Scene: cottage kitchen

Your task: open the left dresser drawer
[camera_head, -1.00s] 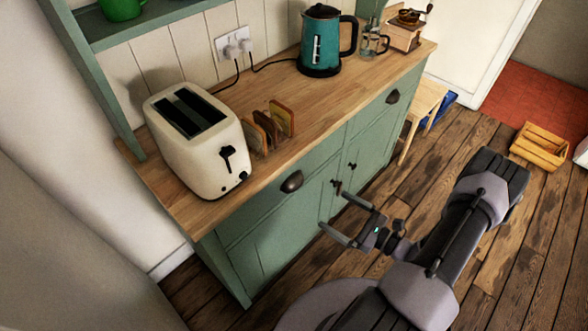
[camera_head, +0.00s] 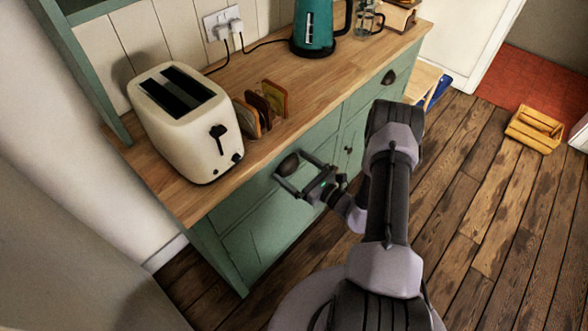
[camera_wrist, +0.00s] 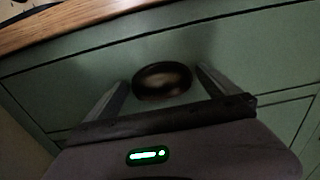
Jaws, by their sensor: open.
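The left dresser drawer (camera_head: 247,200) is a green front under the wooden top, and it looks shut. Its dark cup handle (camera_head: 288,165) shows near the drawer's right part in the head view. My gripper (camera_head: 291,172) is open, with its fingertips close to the handle. In the wrist view the handle (camera_wrist: 162,80) lies between the two spread fingers (camera_wrist: 160,85), one on each side. I cannot tell whether either finger touches it. The lower part of the handle is near the gripper's palm edge in that view.
A cream toaster (camera_head: 187,122) and a toast rack (camera_head: 262,108) stand on the dresser top (camera_head: 285,70), with a teal kettle (camera_head: 314,27) behind. The right drawer's handle (camera_head: 389,76) is farther along. A wooden crate (camera_head: 535,130) sits on the floor at right.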

